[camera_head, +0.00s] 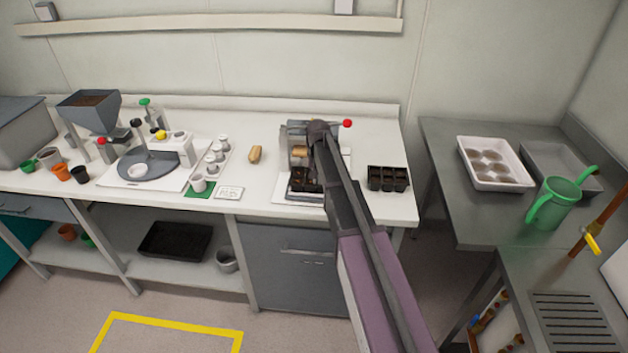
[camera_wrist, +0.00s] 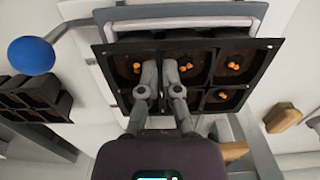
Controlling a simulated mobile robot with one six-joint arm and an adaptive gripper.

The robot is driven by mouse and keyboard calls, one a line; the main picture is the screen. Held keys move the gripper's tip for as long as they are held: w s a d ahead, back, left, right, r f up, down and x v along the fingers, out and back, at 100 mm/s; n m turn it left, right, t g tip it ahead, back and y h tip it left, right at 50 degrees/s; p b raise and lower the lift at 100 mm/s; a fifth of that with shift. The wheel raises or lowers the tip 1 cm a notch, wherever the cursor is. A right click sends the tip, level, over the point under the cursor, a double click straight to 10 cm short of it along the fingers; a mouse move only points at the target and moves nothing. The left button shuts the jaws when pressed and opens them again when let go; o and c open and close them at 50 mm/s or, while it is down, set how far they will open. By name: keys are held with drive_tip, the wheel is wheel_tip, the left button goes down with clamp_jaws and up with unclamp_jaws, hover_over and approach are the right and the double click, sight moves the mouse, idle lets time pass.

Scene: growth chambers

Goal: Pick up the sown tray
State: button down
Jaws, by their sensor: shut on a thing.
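The sown tray (camera_head: 303,186) is a small black tray at the grey-and-white bench device (camera_head: 283,197); my arm partly covers it in the head view. In the wrist view the sown tray (camera_wrist: 205,50) shows dark soil and small orange seeds in several cells. My gripper (camera_wrist: 160,66) is shut on the tray, its two fingers close together at a wall between cells. My gripper (camera_head: 316,165) reaches down over the tray in the head view. I cannot tell whether the tray is clear of the device's plate.
A grey bar (camera_wrist: 180,20) crosses the tray's far side, near a blue ball knob (camera_wrist: 31,55). A red knob (camera_head: 347,123) shows in the head view. Another black cell tray (camera_head: 388,178) stands close on the right, a tan block (camera_head: 255,154) on the left.

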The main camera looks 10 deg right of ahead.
drive_tip(key=shift+r+p, duration=1.3)
drive_tip(key=shift+r, duration=0.05)
drive_tip(key=s+a+r+p, duration=0.2)
drive_tip(key=s, duration=1.4)
drive_tip(key=shift+r, duration=0.2)
